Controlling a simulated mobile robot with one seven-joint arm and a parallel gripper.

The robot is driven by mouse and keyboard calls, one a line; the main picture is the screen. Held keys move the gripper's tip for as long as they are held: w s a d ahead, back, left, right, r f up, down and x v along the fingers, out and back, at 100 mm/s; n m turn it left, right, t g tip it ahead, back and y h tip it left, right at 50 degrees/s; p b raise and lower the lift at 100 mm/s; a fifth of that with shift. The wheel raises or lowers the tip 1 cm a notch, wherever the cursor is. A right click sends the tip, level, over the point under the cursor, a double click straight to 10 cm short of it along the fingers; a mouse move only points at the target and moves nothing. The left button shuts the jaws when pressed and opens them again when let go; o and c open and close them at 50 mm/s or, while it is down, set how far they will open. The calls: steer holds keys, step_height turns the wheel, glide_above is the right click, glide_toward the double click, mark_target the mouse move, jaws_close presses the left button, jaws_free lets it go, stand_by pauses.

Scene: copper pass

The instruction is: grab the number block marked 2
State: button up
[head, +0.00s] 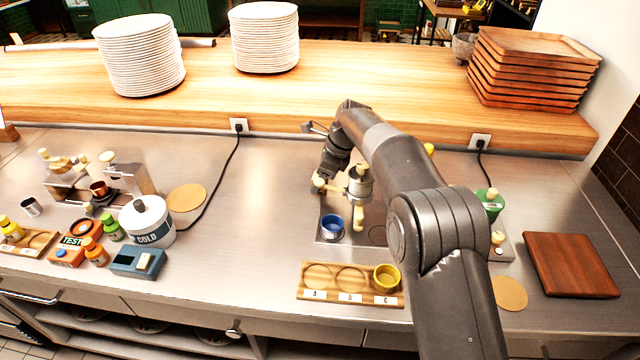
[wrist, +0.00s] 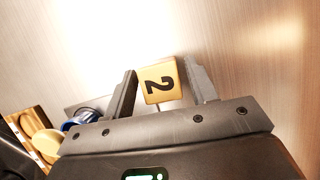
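The number block (wrist: 159,83) is a small yellow-tan block with a dark 2 on its face. In the wrist view it sits between the two fingertips of my gripper (wrist: 161,80). The fingers are apart, one on each side of the block. A narrow gap shows at the right finger; the left finger looks very close, and contact there is unclear. In the head view my gripper (head: 326,180) is small and partly hidden beside a small machine above the steel counter. I cannot make out the block in the head view.
A blue cup (head: 332,226) stands close by, also in the wrist view (wrist: 82,120). A wooden tray (head: 311,267) with a yellow cup (head: 387,277) lies in front. A white canister (head: 147,222) stands left, and a wooden board (head: 570,264) lies right. The raised wooden shelf (head: 330,100) runs behind.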

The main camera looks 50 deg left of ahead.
steer(key=c, duration=0.8)
